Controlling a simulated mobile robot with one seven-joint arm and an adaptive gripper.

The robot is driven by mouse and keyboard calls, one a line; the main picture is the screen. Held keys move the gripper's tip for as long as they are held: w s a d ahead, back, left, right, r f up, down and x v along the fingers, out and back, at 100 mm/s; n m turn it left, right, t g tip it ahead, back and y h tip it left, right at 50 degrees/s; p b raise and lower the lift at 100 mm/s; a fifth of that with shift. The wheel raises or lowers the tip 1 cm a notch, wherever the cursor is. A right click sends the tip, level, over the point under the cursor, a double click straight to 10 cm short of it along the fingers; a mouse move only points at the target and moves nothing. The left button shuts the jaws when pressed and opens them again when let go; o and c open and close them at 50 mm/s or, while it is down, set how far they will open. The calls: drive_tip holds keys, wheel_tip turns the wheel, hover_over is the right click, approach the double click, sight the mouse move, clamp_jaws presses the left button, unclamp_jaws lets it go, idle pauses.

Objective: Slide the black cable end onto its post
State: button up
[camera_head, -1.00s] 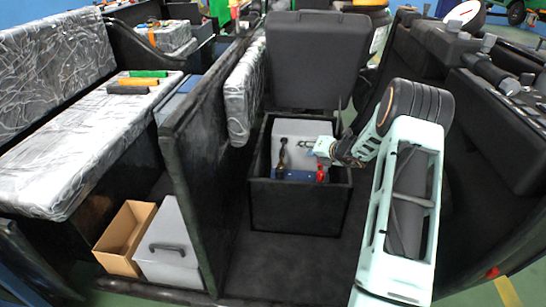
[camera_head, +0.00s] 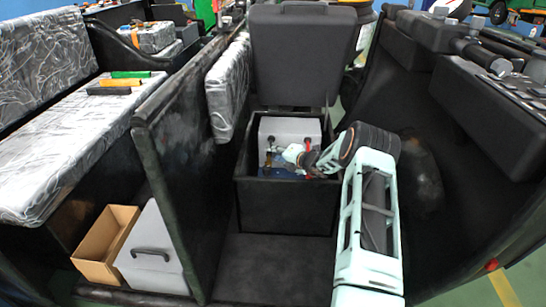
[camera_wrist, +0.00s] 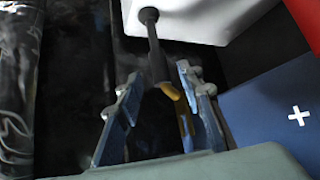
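The black cable (camera_wrist: 155,45) comes out of the white box and hangs down in the wrist view, ending in a brass-coloured piece (camera_wrist: 170,92). In the head view the black cable (camera_head: 270,143) shows at the left inside the bin, with brass colour below it. My gripper (camera_wrist: 160,85) has its blue fingers apart, with the cable end between or just beyond their tips, nearer the right finger. I see no grip on it. My gripper (camera_head: 289,153) is low in the bin in the head view. The blue battery (camera_wrist: 265,120) bears a white plus sign. I cannot make out the black cable's post.
The white box (camera_head: 290,128) fills the back of the black bin (camera_head: 285,205), whose lid (camera_head: 300,55) stands open behind. A red cable (camera_head: 308,147) is close to my wrist on the right. A dark partition (camera_head: 185,165) rises on the left.

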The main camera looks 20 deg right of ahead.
drive_tip(key=shift+x, duration=1.05)
clamp_jaws()
